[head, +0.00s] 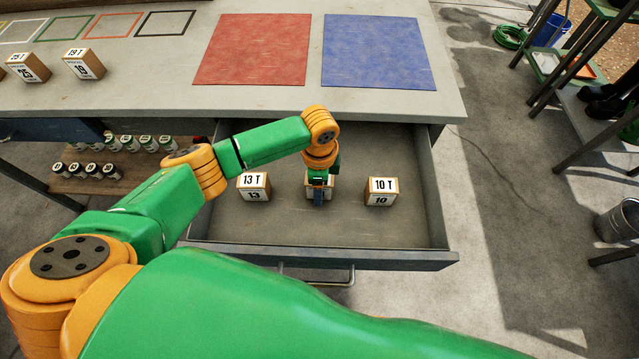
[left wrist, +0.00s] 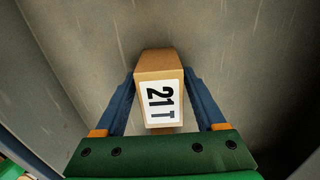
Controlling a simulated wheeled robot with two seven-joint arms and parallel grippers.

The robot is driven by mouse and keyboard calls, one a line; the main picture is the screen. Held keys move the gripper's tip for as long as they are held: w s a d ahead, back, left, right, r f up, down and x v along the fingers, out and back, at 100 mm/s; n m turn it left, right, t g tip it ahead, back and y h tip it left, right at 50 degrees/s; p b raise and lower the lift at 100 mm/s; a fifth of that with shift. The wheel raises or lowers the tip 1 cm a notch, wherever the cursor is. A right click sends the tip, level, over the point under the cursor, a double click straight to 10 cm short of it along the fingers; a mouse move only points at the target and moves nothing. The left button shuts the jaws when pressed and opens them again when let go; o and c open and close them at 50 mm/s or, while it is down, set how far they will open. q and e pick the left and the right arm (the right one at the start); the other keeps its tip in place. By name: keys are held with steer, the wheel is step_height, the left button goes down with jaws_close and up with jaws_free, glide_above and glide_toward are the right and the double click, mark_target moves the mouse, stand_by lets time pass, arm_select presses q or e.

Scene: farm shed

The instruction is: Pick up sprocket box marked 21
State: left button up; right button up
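The box marked 21 (left wrist: 158,60) is a small cardboard-brown block with a white "21 T" label, in the open drawer. My left gripper (head: 319,186) reaches down over it and largely hides it in the head view. In the left wrist view my left gripper (left wrist: 160,78) has one blue finger on each side of the box, with no clear gap at the tips; it looks shut on the box. The box appears low over or on the drawer floor; I cannot tell if it is lifted. My right gripper is not in view.
The drawer (head: 330,232) also holds box 13 (head: 254,195) to the left and box 10 (head: 381,199) to the right. On the bench (head: 160,72) are a red mat (head: 252,48), a blue mat (head: 375,50), box 25 (head: 27,67) and box 19 (head: 84,64).

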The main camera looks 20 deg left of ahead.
arm_select(q)
jaws_close()
